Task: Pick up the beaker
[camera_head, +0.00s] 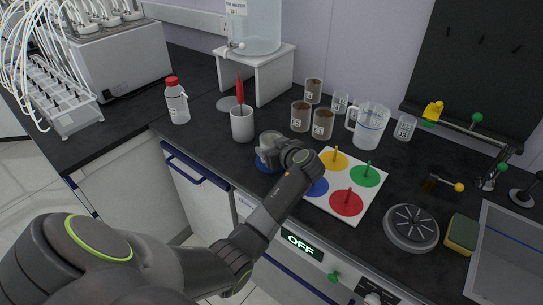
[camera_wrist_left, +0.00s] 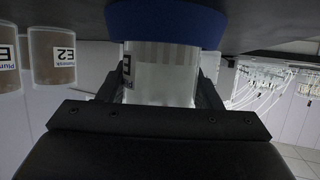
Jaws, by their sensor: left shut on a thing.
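My left gripper (camera_head: 268,150) is low over the bench, shut on a clear beaker (camera_wrist_left: 160,72). The beaker shows in the left wrist view between the two fingers, with a label partly hidden at its left. That view looks upside down. A blue round piece (camera_wrist_left: 166,22) lies at the beaker's base; its edge also shows under the gripper in the head view (camera_head: 262,166). I cannot tell whether the beaker still touches it. In the head view the gripper and wrist mostly hide the beaker. My right gripper is not in view.
Beakers with brown contents (camera_head: 322,125) and a clear jug (camera_head: 368,127) stand behind. A white cup (camera_head: 242,126) with a red-handled tool is to the left. A white board (camera_head: 337,209) with coloured discs and pegs lies close at right. A red-capped bottle (camera_head: 177,104) stands further left.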

